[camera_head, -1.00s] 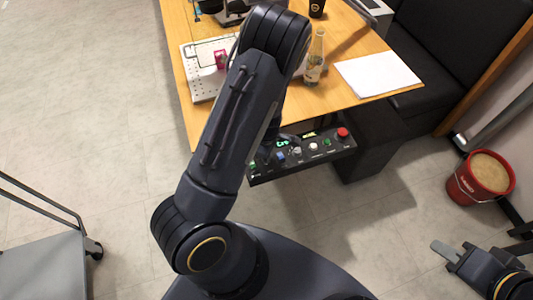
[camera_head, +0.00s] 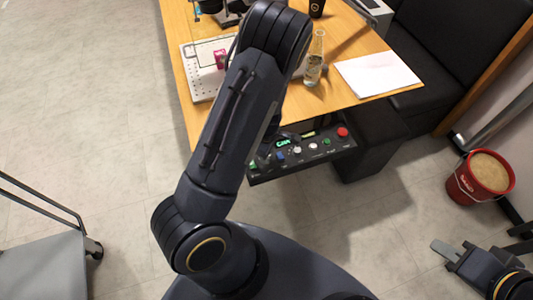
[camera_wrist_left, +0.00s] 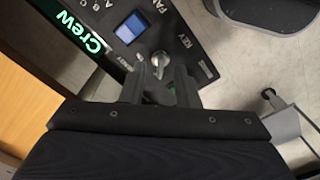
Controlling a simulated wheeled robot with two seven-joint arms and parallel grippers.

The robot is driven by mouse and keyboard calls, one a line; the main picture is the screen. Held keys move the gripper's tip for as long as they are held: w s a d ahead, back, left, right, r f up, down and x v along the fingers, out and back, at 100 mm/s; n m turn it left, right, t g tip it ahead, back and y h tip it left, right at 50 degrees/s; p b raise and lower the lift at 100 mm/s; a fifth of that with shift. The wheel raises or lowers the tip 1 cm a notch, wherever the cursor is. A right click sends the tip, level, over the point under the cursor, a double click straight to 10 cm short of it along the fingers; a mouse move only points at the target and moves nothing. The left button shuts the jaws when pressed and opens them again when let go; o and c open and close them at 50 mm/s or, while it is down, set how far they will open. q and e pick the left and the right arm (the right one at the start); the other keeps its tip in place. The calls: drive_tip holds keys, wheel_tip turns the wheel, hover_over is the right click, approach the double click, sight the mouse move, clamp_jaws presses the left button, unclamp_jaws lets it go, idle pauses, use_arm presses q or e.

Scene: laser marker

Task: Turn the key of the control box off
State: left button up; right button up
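The control box (camera_head: 320,152) is a dark panel on the near side of the wooden table, with a red button, several knobs and a lit green display. In the head view my left arm hides this gripper and the key. My right gripper (camera_head: 443,248) is low at the right, away from the box; its finger gap cannot be made out.
On the table (camera_head: 290,100) are a glass bottle (camera_head: 315,58), a white sheet (camera_head: 377,74), a perforated plate (camera_head: 203,82) and a small pink object (camera_head: 220,59). A red bucket (camera_head: 481,177) stands on the floor at right. A grey cart (camera_head: 42,265) is at lower left.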

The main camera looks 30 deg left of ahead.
use_arm(q)
wheel_tip(320, 180, up, 7)
drive_tip(key=shift+f+p, duration=0.1)
drive_tip(key=shift+p, duration=0.35)
drive_tip(key=shift+d, duration=0.1)
drive_tip(key=s+d+r+m+t+h, duration=0.25)
drive_tip(key=s+r+m, duration=0.3)
drive_tip(key=r, duration=0.45)
drive_tip(key=s+d+r+m+t+h, duration=0.1)
drive_tip(key=s+d+r+m+h, duration=0.35)
drive_tip(key=r, duration=0.65)
drive_tip(key=s+a+r+m+t+y, duration=0.2)
drive_tip(key=s+m+y, duration=0.1)
drive_tip(key=s+m, duration=0.4)
drive_tip(key=shift+s+a+r, duration=0.15)
drive_tip(key=shift+a+r, duration=0.15)
drive_tip(key=shift+r, duration=0.1)
